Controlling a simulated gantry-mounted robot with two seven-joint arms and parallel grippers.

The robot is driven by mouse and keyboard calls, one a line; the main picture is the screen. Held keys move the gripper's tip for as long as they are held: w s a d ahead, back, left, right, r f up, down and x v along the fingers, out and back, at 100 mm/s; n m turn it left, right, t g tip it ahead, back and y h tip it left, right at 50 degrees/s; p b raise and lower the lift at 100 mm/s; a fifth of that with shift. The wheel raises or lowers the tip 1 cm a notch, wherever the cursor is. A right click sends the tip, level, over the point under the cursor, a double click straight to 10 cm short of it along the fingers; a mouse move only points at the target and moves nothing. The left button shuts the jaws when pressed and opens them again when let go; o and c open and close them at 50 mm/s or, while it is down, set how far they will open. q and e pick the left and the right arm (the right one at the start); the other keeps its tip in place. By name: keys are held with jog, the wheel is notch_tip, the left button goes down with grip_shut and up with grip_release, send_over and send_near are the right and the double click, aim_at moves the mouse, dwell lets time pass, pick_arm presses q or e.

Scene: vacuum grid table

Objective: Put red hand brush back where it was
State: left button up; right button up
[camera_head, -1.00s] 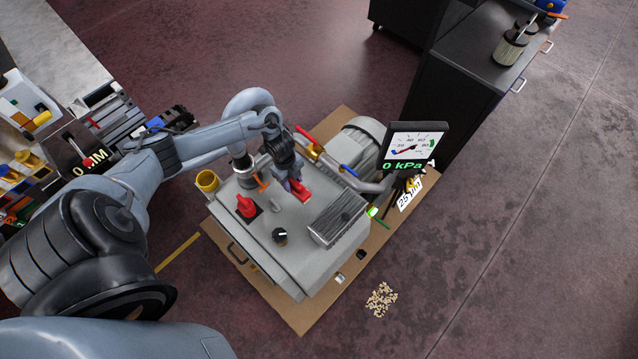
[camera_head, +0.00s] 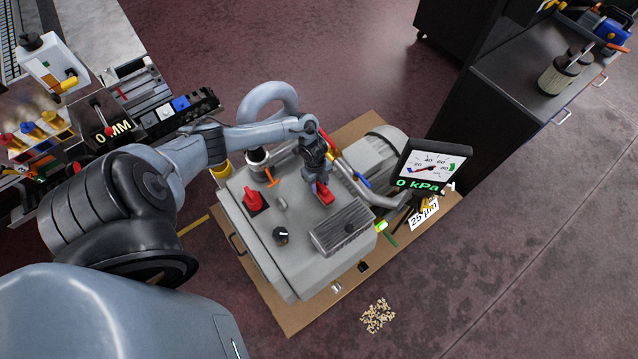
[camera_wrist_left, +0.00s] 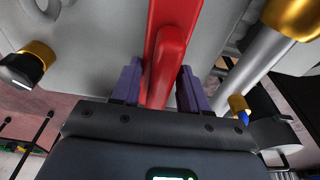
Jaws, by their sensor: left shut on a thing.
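The red hand brush (camera_head: 324,194) is held by my left gripper (camera_head: 319,182), low over the top of the grey pump cabinet (camera_head: 300,262). In the left wrist view, the fingers (camera_wrist_left: 160,88) stand on both sides of the brush's red handle (camera_wrist_left: 168,58), which runs up out of the frame. In the head view the gripper covers part of the brush, and I cannot tell whether it touches the cabinet top. My right gripper is not in view.
A ribbed grey box (camera_head: 346,228), a black knob (camera_head: 280,235) and a red switch (camera_head: 255,199) sit on the cabinet. A gauge screen (camera_head: 434,167) reading 0 kPa stands to the right. Spilled pellets (camera_head: 378,316) lie on the floor; open floor is beyond.

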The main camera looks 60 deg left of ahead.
pick_arm(q)
notch_tip(320, 180, down, 2)
jog(key=shift+f, duration=0.25)
jog(key=shift+f+b, duration=0.1)
jog(key=shift+b, duration=0.25)
jog(key=o, duration=0.9)
jog(key=shift+o, duration=0.2)
